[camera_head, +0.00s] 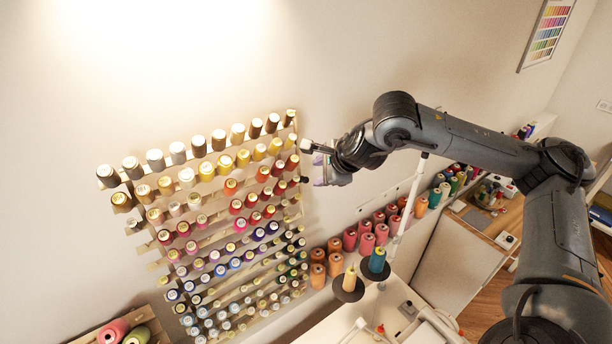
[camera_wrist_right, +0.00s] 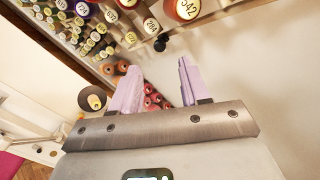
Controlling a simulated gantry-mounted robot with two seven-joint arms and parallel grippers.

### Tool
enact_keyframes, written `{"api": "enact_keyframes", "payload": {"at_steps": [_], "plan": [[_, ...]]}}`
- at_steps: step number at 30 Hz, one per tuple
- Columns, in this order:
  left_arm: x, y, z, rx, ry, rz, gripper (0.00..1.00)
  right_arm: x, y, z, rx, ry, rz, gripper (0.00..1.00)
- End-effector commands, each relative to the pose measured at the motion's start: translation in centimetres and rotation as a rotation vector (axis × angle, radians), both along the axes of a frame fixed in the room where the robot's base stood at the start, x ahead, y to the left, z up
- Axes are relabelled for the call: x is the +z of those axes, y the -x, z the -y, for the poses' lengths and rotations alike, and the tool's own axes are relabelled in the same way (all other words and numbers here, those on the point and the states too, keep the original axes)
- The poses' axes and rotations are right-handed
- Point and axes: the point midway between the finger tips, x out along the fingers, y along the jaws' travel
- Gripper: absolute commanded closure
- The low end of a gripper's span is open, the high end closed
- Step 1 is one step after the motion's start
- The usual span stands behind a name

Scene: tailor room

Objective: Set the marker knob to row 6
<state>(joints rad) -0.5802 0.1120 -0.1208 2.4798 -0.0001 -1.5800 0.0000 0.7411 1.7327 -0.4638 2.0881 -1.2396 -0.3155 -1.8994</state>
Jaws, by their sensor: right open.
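The thread rack (camera_head: 131,186) hangs on the left wall with several rows of spools. A small black knob (camera_head: 304,180), likely the marker knob, sits at the rack's right edge, around the third or fourth row from the top. It also shows in the right wrist view (camera_wrist_right: 161,43), just beyond the fingertips. My right gripper (camera_head: 319,171) is open, its pale purple fingers just right of the knob. In the right wrist view (camera_wrist_right: 158,68) the gap between the fingers is empty and roughly lines up with the knob. I see no row numbers beside it. My left gripper is out of view.
Large spools (camera_head: 367,243) stand along a shelf below and right of the rack. A thin white pole (camera_head: 410,205) rises behind two cone spools on the white table (camera_head: 345,312). The wall above the rack is bare.

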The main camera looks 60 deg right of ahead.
Motion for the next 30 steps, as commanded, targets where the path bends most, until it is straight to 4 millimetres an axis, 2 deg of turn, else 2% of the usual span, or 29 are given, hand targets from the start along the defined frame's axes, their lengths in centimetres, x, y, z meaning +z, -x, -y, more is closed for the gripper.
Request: {"api": "enact_keyframes", "payload": {"at_steps": [6,12,18,26,30], "plan": [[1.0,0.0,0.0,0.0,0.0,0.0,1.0,-2.5,-2.3,1.0,-0.003,-0.004,-0.002,0.54],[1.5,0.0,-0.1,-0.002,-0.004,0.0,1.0,-4.1,-3.7,1.6,-0.002,-0.003,0.0,0.54],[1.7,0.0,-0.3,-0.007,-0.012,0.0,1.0,-4.9,-4.3,1.9,-0.001,-0.001,0.0,0.54],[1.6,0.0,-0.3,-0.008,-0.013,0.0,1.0,-5.0,-4.4,1.9,-0.002,-0.001,0.001,0.54],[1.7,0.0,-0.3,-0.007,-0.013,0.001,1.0,-5.0,-4.3,1.9,-0.002,-0.001,0.001,0.73]]}}
